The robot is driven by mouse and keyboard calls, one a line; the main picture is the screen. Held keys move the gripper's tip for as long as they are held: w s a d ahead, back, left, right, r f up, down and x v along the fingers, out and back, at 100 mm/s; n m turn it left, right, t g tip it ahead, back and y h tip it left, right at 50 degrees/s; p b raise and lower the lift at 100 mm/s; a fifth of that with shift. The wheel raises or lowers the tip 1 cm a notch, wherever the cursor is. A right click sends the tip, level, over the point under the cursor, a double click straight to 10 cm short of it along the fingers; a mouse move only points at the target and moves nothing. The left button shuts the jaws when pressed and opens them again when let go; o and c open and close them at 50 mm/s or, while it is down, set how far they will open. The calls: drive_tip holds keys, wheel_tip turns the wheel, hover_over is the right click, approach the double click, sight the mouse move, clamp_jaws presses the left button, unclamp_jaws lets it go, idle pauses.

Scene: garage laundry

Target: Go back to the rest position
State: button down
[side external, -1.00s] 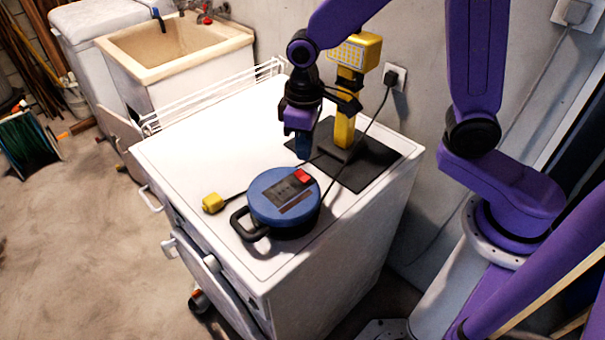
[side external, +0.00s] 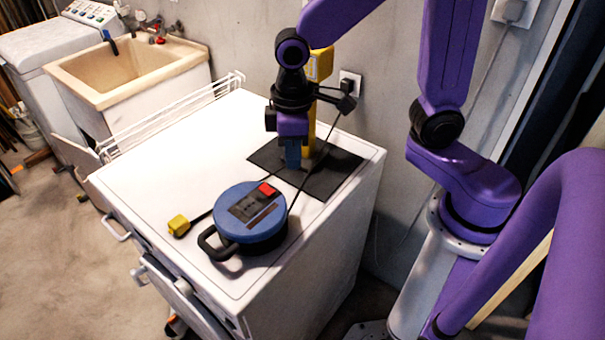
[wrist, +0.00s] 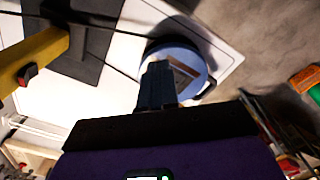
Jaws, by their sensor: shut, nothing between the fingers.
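My gripper (side external: 292,158) is shut and empty, pointing down above the dark mat on the white appliance. It is behind and to the right of the blue round cable reel, in front of the yellow work lamp. In the wrist view the shut fingers (wrist: 156,88) overlap the near side of the blue reel (wrist: 186,62); whether they touch cannot be told there, but the side view shows them apart.
The blue reel (side external: 243,205) with a black handle lies on the white appliance top (side external: 160,165). A yellow plug (side external: 178,225) lies to its left. The yellow lamp (side external: 321,65) stands on the dark mat (side external: 335,172). A black cord runs to the wall outlet (side external: 350,80). A sink (side external: 125,70) stands behind left.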

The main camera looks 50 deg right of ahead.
drive_tip(key=s+d+r+n, duration=0.1)
drive_tip(key=s+d+n, duration=0.1)
drive_tip(key=s, duration=0.5)
drive_tip(key=s+d+r+n, duration=0.1)
drive_tip(key=s+d+n, duration=0.1)
drive_tip(key=s+d, duration=0.3)
drive_tip(key=s, duration=0.3)
drive_tip(key=shift+s+d+n, duration=0.2)
drive_tip(key=shift+s+n, duration=0.05)
drive_tip(key=shift+n, duration=0.05)
